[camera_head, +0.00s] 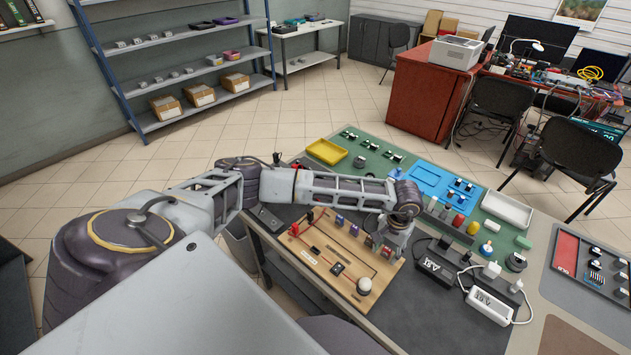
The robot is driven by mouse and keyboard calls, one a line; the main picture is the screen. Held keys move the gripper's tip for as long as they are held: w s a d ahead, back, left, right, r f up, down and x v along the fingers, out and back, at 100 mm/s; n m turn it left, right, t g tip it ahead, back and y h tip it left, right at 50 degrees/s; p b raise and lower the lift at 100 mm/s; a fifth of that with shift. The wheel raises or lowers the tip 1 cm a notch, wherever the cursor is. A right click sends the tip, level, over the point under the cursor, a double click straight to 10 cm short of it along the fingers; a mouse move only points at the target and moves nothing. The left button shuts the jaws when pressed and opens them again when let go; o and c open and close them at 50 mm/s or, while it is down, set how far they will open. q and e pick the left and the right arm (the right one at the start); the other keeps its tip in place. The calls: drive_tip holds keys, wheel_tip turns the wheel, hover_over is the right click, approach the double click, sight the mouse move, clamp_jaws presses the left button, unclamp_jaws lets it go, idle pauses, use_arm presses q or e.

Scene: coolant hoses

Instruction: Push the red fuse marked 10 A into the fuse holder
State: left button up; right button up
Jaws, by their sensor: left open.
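A wooden board (318,262) with red lines lies on the bench. A row of small coloured blocks stands along its back side, including a purple one (340,220); I cannot read any marking or tell which is the red 10 A fuse. A small black part (337,269) on the board may be the fuse holder; it is too small to tell. My left gripper (383,244) points down over the right end of the row, open. Its fingers are small here, and the wrist hides part of what is behind. My right gripper is out of view.
A white ball-topped part (364,285) stands at the board's front right corner. Black adapters (436,265) and a white power strip (489,304) with cables lie to the right. A yellow tray (326,151), a blue tray (425,178) and a white tray (507,209) sit behind.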

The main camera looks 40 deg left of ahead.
sight(388, 249)
use_arm(q)
drive_tip(key=shift+b, duration=0.35)
idle(0.7)
drive_tip(key=shift+c, duration=0.4)
clamp_jaws()
drive_tip(key=shift+r, duration=0.15)
drive_tip(key=shift+r, duration=0.1)
drive_tip(key=shift+r, duration=0.35)
drive_tip(key=shift+r+p, duration=0.65)
drive_tip(key=shift+r, duration=0.2)
drive_tip(key=shift+r+p, duration=0.6)
drive_tip(key=shift+r, duration=0.95)
